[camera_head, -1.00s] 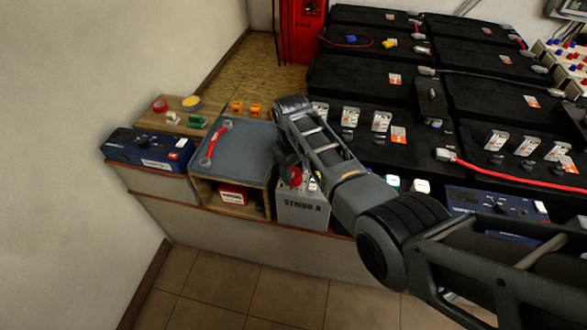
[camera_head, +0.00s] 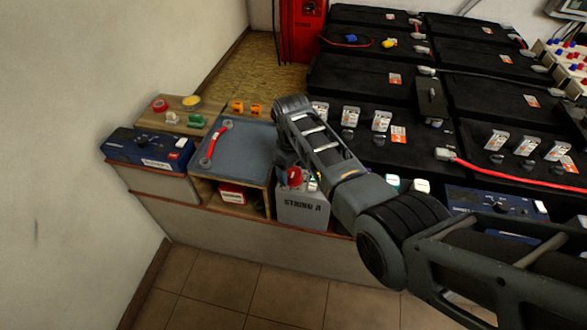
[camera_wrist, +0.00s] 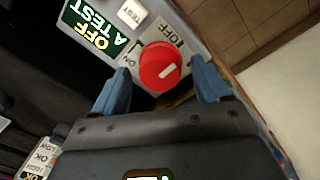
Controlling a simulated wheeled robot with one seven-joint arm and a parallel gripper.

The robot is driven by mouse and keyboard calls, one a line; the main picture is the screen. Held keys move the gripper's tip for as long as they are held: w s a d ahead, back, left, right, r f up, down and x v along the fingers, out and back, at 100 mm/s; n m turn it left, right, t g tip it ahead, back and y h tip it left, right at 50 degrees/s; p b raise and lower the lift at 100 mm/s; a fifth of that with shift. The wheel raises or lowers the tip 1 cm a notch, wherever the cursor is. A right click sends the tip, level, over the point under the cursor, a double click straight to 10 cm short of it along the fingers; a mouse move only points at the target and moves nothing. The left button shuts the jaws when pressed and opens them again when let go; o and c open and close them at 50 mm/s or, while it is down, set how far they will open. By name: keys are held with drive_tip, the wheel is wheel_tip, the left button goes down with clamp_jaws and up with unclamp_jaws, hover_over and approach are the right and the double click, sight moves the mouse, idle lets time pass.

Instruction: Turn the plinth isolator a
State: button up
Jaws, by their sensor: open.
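The isolator is a grey box marked STRING A (camera_head: 303,208) at the bench's front edge. Its round red knob (camera_head: 294,176) is partly hidden by my gripper (camera_head: 286,163) in the head view. In the wrist view the red knob (camera_wrist: 158,67) has a white mark slanting up to the right, between printed ON and OFF labels. A green display (camera_wrist: 95,28) reads OFF, A TEST. My open gripper (camera_wrist: 159,78) has one blue finger on each side of the knob, with visible gaps; I cannot tell whether the tips reach down beside it.
A grey mat (camera_head: 243,150) with a red-handled wrench (camera_head: 215,143) lies left of the box. A blue device (camera_head: 150,150) stands farther left. Black batteries (camera_head: 365,80) and a red cable (camera_head: 510,176) fill the right side. The tiled floor (camera_head: 210,285) in front is clear.

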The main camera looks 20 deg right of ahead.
sight(293, 173)
drive_tip(key=shift+a+r+p, duration=0.15)
drive_tip(key=shift+r+p, duration=0.2)
drive_tip(key=shift+r, duration=3.55)
